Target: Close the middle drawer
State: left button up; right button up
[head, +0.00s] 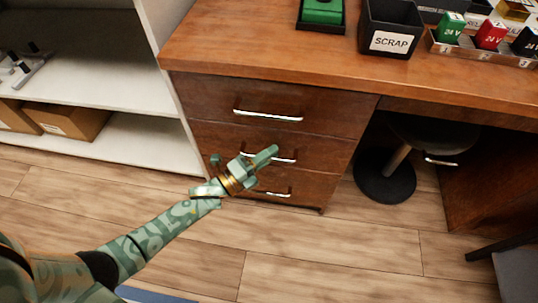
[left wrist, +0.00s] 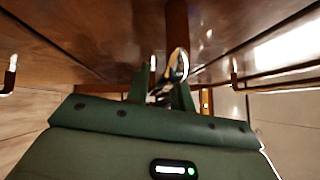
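The wooden desk's middle drawer (head: 322,152) is between the top and bottom drawers. In the head view its front looks flush or nearly flush with theirs; a small gap cannot be told. Its metal handle (head: 288,159) is partly hidden by my left gripper (head: 268,157), which is right in front of it. In the left wrist view the fingers of my left gripper (left wrist: 163,88) stand apart, close to the drawer fronts, with a shiny handle (left wrist: 178,64) seen end-on at their tips. Firm contact cannot be told. My right gripper is not in view.
The top drawer (head: 225,98) and bottom drawer (head: 312,186) have similar handles. A white shelf unit (head: 150,137) with cardboard boxes (head: 75,122) stands left. A stool (head: 385,180) is under the desk at right. A scrap bin (head: 390,20) stands on the desktop.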

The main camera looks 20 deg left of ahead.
pick_arm(q)
jog(key=shift+s+f, duration=0.1)
jog(key=shift+f, duration=0.1)
dwell(0.4)
